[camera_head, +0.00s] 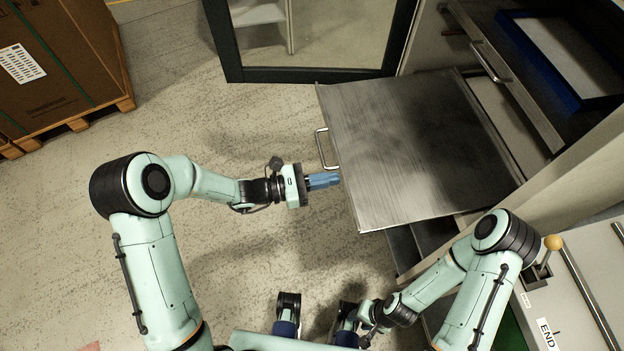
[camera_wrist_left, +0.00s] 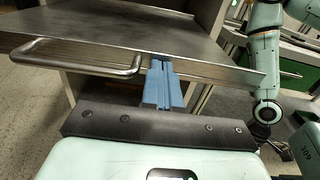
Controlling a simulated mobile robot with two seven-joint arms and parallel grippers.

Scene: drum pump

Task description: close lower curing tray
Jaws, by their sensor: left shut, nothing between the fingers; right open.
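The lower curing tray (camera_head: 420,150) is a flat grey metal drawer, pulled far out of the cabinet. Its bar handle (camera_head: 325,150) is on the front edge and also shows in the left wrist view (camera_wrist_left: 80,52). My left gripper (camera_head: 335,179) is shut and empty. Its blue fingers point at the tray's front edge, just beside the handle. In the left wrist view the fingertips (camera_wrist_left: 161,66) meet the edge right of the handle; I cannot tell if they touch. My right gripper (camera_head: 365,322) is low in the head view, with its fingers mostly hidden, and open.
An upper tray (camera_head: 545,125) with a handle sits further in and holds a blue-framed panel (camera_head: 565,60). A dark-framed glass door (camera_head: 310,74) stands beyond. A console with a ball-topped lever (camera_head: 552,243) is at right. Boxes on a pallet (camera_head: 60,130) stand at left. Floor between is clear.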

